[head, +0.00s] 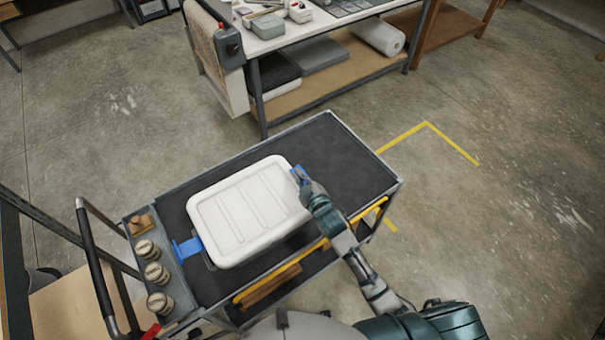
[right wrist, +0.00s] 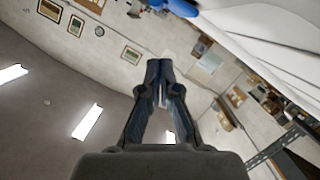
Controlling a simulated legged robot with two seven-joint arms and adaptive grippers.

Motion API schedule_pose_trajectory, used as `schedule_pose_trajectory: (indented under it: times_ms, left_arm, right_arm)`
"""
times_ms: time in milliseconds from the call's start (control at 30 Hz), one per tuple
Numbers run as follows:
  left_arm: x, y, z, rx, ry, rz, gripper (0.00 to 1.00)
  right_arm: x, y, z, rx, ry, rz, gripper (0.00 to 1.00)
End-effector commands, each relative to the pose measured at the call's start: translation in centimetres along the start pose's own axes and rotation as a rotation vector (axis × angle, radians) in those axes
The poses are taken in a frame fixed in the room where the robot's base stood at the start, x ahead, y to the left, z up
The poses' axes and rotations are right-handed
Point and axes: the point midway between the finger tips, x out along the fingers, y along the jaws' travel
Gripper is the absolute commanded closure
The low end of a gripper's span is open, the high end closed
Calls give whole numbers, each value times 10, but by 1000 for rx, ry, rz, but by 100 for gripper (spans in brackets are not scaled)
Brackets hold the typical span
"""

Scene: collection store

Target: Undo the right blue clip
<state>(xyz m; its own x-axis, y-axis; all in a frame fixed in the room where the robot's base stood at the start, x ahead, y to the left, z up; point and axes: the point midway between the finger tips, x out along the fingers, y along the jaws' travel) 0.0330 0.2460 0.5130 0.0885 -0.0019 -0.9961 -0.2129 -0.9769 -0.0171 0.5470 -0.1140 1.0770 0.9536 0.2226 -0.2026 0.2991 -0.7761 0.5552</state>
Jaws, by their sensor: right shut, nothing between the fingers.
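A white lidded box (head: 245,208) lies on the dark top of a cart. The right blue clip (head: 296,171) is at the box's right end, mostly hidden behind my right gripper (head: 302,180). I cannot tell if this clip is fastened. In the right wrist view, the shut, empty fingers (right wrist: 162,80) point up below a blue piece of the clip (right wrist: 182,7), with the white box (right wrist: 270,40) at upper right. The left blue clip (head: 186,248) sticks outward from the box's left end. My left gripper is not in view.
Several round jars (head: 155,272) stand in a tray at the cart's left end, near a black handle (head: 96,270). The cart top (head: 335,160) is bare right of the box. A workbench (head: 290,38) stands beyond the cart.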

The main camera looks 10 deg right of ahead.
Motion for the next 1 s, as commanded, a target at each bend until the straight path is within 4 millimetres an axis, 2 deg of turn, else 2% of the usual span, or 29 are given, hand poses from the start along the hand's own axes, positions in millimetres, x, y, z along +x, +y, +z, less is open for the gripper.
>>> schedule_pose_trajectory:
  times_ms: [100,200,400,833,1000]
  left_arm:
    - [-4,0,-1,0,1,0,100]
    - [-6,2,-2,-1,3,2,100]
    - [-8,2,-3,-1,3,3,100]
    - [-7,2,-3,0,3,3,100]
    - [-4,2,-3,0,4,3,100]
  right_arm:
    - [23,0,0,-1,-2,-1,100]
    - [24,-2,19,-3,-4,-2,100]
    - [27,-2,36,-1,-1,-1,100]
    - [29,-1,38,0,0,-1,100]
    - [38,4,39,22,0,-6,100]
